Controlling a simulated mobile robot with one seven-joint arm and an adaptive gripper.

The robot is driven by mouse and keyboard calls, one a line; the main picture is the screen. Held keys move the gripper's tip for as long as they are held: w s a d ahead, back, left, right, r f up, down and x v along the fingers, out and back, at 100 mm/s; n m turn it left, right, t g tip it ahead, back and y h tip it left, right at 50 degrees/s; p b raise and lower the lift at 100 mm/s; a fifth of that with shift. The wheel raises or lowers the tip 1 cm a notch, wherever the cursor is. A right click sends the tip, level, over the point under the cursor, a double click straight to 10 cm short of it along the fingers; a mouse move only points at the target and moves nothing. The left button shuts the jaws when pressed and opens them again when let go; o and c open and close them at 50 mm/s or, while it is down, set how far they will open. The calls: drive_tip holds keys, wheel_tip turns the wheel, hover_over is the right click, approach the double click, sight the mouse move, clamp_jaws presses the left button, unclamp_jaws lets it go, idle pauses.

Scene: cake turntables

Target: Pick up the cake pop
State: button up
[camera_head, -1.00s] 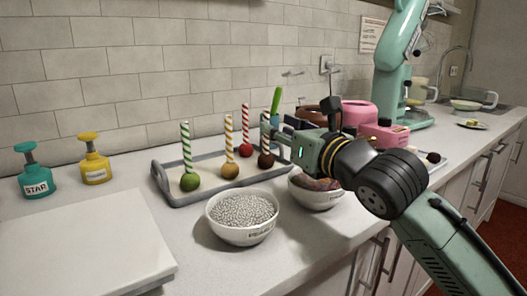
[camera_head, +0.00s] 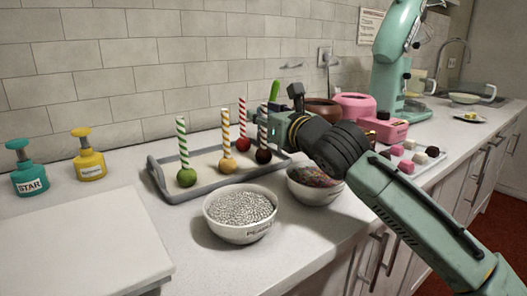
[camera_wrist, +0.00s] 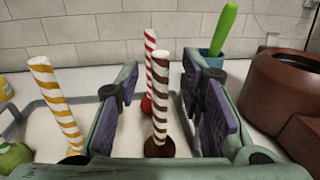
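Several cake pops with striped sticks stand upright on a grey tray (camera_head: 205,187). In the head view they are a green one (camera_head: 186,176), an orange one (camera_head: 229,164), a red one (camera_head: 243,142) and a dark brown one (camera_head: 263,155). My gripper (camera_wrist: 163,107) is open in the wrist view. The brown pop's striped stick (camera_wrist: 160,95) stands between its two purple-padded fingers, with no contact visible. The red pop (camera_wrist: 149,70) is just behind it. The orange pop (camera_wrist: 58,107) is outside the left finger. In the head view my gripper's fingertips are partly hidden near the brown pop.
A bowl of silver pearls (camera_head: 240,213) and a bowl of sprinkles (camera_head: 315,186) stand in front of the tray. A brown pot (camera_wrist: 285,85) is close to my gripper's right side. A green-handled tool (camera_wrist: 223,30) stands behind. The white board (camera_head: 80,245) lies front left.

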drive_tip(key=shift+w+a, duration=0.15)
drive_tip(key=shift+w, duration=0.15)
drive_tip(key=shift+c, duration=0.2)
clamp_jaws()
